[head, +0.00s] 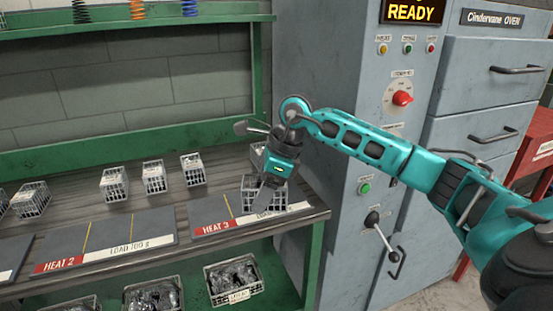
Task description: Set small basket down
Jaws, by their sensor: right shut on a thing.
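A small wire basket (251,190) is at the right end of the bench, over the grey plate labelled HEAT 3 (213,226). My right gripper (266,198) reaches down from above and is shut on this basket, covering part of it. The basket looks upright. I cannot tell whether its bottom touches the plate. My left gripper is not in view.
Several similar baskets (154,177) stand along the back of the bench; one (257,155) is right behind my gripper. The HEAT 2 plate (115,235) is bare. Larger baskets (233,280) sit on the shelf below. A grey oven cabinet (335,60) stands close on the right.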

